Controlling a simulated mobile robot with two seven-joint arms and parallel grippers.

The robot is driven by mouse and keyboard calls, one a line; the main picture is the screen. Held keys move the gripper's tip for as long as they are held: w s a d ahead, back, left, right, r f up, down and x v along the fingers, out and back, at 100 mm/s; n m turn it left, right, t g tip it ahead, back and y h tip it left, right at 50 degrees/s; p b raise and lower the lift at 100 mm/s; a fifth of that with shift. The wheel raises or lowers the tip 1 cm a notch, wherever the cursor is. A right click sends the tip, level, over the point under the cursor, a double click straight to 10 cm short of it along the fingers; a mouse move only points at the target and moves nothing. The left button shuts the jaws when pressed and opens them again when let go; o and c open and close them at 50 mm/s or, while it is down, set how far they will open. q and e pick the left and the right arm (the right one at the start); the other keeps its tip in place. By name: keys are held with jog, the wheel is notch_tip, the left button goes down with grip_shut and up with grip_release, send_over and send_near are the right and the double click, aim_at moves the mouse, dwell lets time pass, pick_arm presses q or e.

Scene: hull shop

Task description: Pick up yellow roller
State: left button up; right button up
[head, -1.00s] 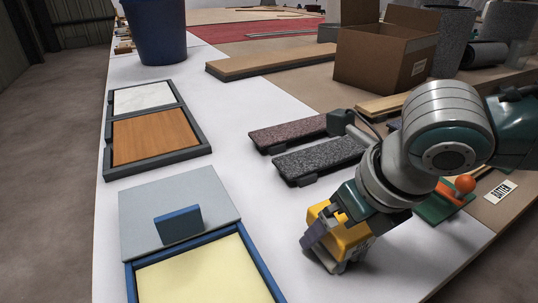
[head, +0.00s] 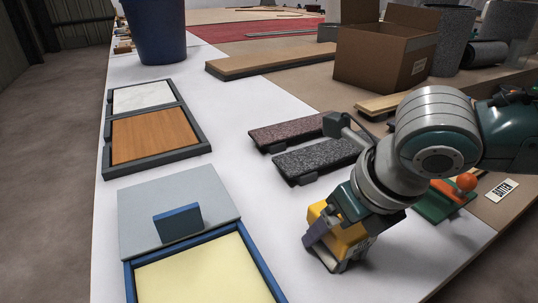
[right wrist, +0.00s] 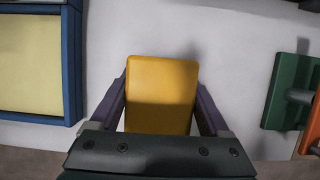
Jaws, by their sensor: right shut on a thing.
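The yellow roller (head: 346,246) shows as a yellow block near the front of the white table in the head view. My right gripper (head: 330,243) reaches down over it from the right, with its dark purple fingers shut on it. In the right wrist view, the yellow roller (right wrist: 162,92) sits between the two fingers (right wrist: 162,105), one along each side. Its underside is hidden, and I cannot tell whether it touches the table. My left gripper is not in view.
A blue-rimmed tray with a pale yellow panel (head: 200,277) lies at front left. A grey board (head: 150,208) with a blue block lies behind it. Two dark speckled pads (head: 315,157) lie behind the gripper.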

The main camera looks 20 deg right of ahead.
grip_shut()
jog(key=shift+r, duration=0.1)
notch_tip(320, 180, up, 20)
jog(key=p, duration=0.5)
jog(key=shift+p, duration=0.4)
